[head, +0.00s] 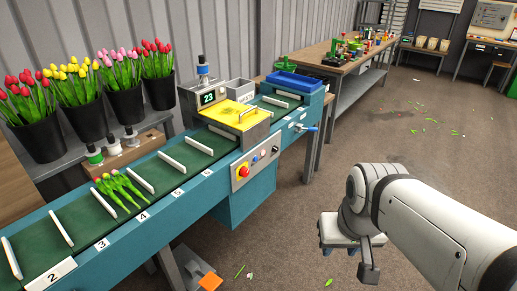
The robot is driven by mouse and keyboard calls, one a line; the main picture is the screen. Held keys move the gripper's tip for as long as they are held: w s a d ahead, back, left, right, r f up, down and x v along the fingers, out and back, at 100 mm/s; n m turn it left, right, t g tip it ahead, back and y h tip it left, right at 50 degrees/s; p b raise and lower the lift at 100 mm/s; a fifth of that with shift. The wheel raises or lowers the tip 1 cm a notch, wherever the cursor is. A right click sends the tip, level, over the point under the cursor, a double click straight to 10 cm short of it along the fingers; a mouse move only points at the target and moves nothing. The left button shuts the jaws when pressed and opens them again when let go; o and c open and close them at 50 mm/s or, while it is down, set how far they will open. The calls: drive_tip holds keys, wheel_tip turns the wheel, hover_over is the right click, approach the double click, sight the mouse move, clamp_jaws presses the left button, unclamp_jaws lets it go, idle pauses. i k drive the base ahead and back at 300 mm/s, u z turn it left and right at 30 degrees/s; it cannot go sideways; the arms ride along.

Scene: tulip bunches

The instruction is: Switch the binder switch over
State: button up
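The binder (236,121) is the machine with a yellow top, set across the green belt (84,216) of a teal conveyor. A grey control panel (255,164) on its front carries a red round knob (243,171) on a yellow base and a small dark fitting (275,150) to its right. Which part is the switch, and its position, is too small to tell. A display (208,97) above reads 23. My gripper (345,250) is over the floor, to the right of and apart from the panel. Its fingers are too unclear to tell open from shut.
A few tulips (118,190) lie on the belt between white dividers. Buckets of tulips (80,119) stand behind. A blue tray (295,82) and a blue-handled lever (312,129) are at the conveyor's far end. A wooden workbench (345,62) stands beyond. Floor at right is mostly clear.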

sight(244, 171)
drive_tip(key=u, duration=0.15)
drive_tip(key=i, duration=0.9)
drive_tip(key=z, duration=0.1)
